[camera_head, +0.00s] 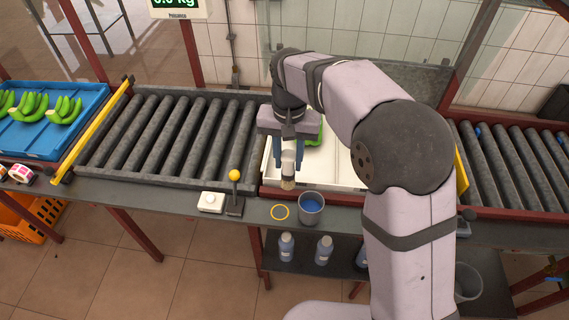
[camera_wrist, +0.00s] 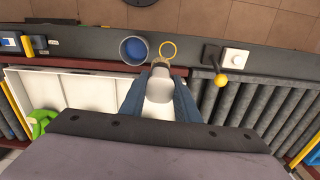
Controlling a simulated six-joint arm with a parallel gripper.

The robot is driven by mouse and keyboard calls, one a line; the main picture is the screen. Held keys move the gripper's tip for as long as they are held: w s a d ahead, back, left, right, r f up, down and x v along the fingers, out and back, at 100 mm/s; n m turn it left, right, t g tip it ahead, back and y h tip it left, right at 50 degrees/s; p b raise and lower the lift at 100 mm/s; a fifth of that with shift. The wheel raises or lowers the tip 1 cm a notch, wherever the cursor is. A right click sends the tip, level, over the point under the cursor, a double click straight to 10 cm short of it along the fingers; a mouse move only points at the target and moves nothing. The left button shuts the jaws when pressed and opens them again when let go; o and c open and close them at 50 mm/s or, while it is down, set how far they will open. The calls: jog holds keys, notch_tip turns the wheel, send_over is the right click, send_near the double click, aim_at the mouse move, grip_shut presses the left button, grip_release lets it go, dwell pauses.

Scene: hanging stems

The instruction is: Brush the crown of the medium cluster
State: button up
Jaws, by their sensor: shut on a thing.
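In the wrist view the brush (camera_wrist: 160,86) stands between my blue fingers (camera_wrist: 159,98). A green banana cluster (camera_head: 315,134) is in the white tray, mostly hidden behind my arm. It also shows at the left edge of the wrist view (camera_wrist: 42,122), apart from the brush. Its crown cannot be made out. Several more clusters (camera_head: 62,110) lie in a blue tray (camera_head: 84,122) at the left.
A grey cup with blue inside (camera_head: 311,208) and a yellow ring (camera_head: 280,212) are on the front ledge. Beside them are a yellow-knobbed lever (camera_head: 235,190) and a white button box (camera_head: 210,202). Roller conveyors (camera_head: 170,138) flank the tray. A yellow bar (camera_head: 92,130) crosses at left.

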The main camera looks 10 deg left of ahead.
jog(key=s+d+r+m+p, duration=0.1)
jog(key=s+d+r+p, duration=0.1)
jog(key=d+r+p, duration=0.35)
notch_tip(320, 180, down, 7)
jog(key=d+n+p, duration=0.1)
jog(key=shift+w+r+n, duration=0.2)
jog(key=shift+w+n, duration=0.05)
jog(key=shift+n, duration=0.05)
jog(key=shift+d+f, duration=0.1)
jog(key=shift+f, duration=0.05)
jog(key=shift+f+b, duration=3.95)
jog(key=shift+f, duration=0.8)
